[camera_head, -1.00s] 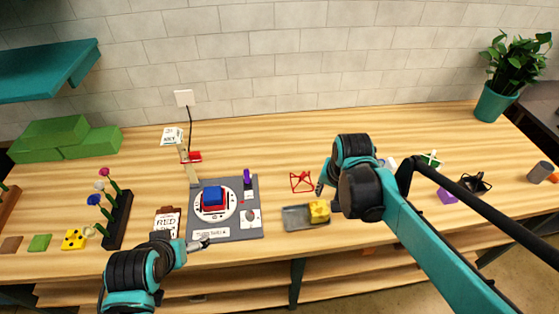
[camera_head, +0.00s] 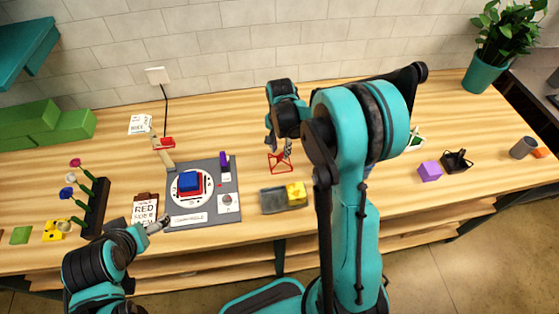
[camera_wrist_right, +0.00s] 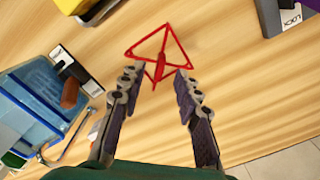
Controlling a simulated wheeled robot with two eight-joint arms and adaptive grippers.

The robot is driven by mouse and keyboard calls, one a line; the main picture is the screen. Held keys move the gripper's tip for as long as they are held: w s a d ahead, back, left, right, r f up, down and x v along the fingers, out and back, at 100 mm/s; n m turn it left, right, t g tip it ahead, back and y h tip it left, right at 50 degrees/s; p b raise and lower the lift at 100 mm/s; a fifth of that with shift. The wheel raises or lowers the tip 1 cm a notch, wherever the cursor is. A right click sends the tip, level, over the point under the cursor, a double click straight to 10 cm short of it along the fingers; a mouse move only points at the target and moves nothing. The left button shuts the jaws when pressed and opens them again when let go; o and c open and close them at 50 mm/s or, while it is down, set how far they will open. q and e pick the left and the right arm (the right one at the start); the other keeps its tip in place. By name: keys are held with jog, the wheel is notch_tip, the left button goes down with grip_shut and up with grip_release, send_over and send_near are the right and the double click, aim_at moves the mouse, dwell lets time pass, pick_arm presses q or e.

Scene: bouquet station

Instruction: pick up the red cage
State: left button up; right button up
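The red cage (camera_head: 279,163) is a thin red wire frame standing on the wooden table, right of the grey station board. In the right wrist view the red cage (camera_wrist_right: 161,52) lies just beyond the fingertips, near the top middle. My right gripper (camera_head: 279,150) is above and close to the cage in the head view. In the right wrist view my right gripper (camera_wrist_right: 158,78) is open, its two fingers apart with the near part of the cage between or just past their tips. My left gripper (camera_head: 158,226) is near the clipboard at the table's front edge; its opening is too small to tell.
A grey tray with a yellow block (camera_head: 296,192) sits in front of the cage. The grey board (camera_head: 228,181) with blue and red blocks is to the left. A blue container (camera_wrist_right: 35,95) stands near the right gripper. A purple block (camera_head: 430,171) and black holder (camera_head: 457,161) lie right.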

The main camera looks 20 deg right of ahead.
notch_tip(320, 180, down, 2)
jog(key=shift+f, duration=0.1)
jog(key=shift+c, duration=0.3)
grip_shut()
